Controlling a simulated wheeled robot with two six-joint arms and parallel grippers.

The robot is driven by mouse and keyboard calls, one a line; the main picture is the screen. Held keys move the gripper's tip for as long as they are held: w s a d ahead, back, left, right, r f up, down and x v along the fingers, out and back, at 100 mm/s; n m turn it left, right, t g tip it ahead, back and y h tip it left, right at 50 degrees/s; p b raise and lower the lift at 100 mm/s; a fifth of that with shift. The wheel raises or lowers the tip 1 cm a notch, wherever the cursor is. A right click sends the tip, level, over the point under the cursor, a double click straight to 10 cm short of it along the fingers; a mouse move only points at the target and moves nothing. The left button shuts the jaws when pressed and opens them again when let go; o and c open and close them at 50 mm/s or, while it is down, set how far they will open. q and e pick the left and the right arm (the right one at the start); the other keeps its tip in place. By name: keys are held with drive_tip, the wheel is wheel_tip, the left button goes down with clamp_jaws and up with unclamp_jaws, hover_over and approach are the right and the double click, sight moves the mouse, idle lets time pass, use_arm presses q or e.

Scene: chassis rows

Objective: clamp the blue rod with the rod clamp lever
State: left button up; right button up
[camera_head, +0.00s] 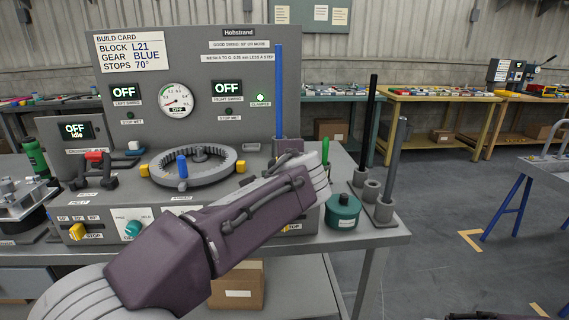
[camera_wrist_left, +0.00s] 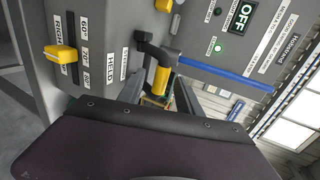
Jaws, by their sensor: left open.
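The blue rod (camera_head: 278,90) stands upright at the right of the grey fixture, its foot partly behind my left arm. It also shows in the left wrist view (camera_wrist_left: 225,75), running into a dark clamp bracket (camera_wrist_left: 150,48). The rod clamp lever has a yellow grip (camera_wrist_left: 160,80). My left gripper (camera_wrist_left: 160,96) is open, with its fingers on either side of the yellow grip; contact cannot be told. In the head view my left wrist hides the fingers and the lever.
A green jar (camera_head: 342,211), a black rod (camera_head: 369,120) and a grey rod (camera_head: 394,160) stand at the right. A yellow stop slider (camera_wrist_left: 60,54) sits on the panel.

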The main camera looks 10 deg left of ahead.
use_arm(q)
drive_tip(key=v, duration=0.8)
drive_tip(key=shift+p, duration=0.35)
drive_tip(key=shift+a, duration=0.1)
